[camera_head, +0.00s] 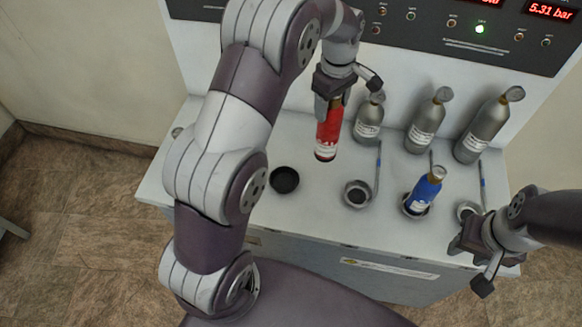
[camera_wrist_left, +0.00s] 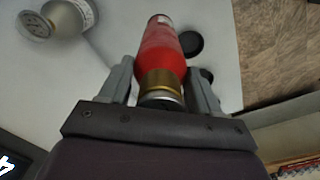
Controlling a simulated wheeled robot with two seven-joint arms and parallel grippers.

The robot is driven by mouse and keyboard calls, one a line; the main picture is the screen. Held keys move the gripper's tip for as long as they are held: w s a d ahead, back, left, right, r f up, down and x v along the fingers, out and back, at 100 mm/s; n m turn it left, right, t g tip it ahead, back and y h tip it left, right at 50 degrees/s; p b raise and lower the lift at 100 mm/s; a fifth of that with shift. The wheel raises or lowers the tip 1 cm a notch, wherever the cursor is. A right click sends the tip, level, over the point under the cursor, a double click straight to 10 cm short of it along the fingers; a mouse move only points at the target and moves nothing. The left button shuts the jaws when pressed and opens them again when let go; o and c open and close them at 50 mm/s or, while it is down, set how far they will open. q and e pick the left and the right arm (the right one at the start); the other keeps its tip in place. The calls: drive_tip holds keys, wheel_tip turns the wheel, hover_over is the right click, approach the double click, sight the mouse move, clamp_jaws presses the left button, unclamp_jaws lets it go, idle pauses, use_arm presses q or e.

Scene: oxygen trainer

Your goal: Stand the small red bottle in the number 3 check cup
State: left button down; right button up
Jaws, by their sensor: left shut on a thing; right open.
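The small red bottle (camera_head: 328,132) hangs upright or nearly so below my left gripper (camera_head: 335,88), which is shut on its neck. In the left wrist view the red bottle (camera_wrist_left: 162,48) and its brass collar sit between the fingers of the gripper (camera_wrist_left: 161,85). The bottle's base seems clear of the bench and is not in any cup. Check cups stand along the front of the bench: a dark one (camera_head: 284,180), an empty one (camera_head: 357,194), one holding a blue bottle (camera_head: 414,210), and one at right (camera_head: 467,211). Their numbers are not readable. My right gripper (camera_head: 474,262) is open and empty at the front right.
Several grey cylinders, such as this one (camera_head: 428,122), stand behind the cups. Thin upright rods (camera_head: 377,168) rise beside some cups. A panel with red readouts (camera_head: 551,11) is at the back.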

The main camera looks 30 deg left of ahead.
use_arm(q)
drive_tip(key=shift+w+a, duration=0.1)
drive_tip(key=shift+a, duration=0.05)
drive_tip(key=s+a+f+p, duration=0.5)
drive_tip(key=s+a+f, duration=0.2)
drive_tip(key=f, duration=0.4)
drive_tip(key=shift+s+a, duration=0.3)
drive_tip(key=shift+a, duration=0.6)
drive_tip(key=shift+c, duration=1.7)
unclamp_jaws()
drive_tip(key=shift+o, duration=0.6)
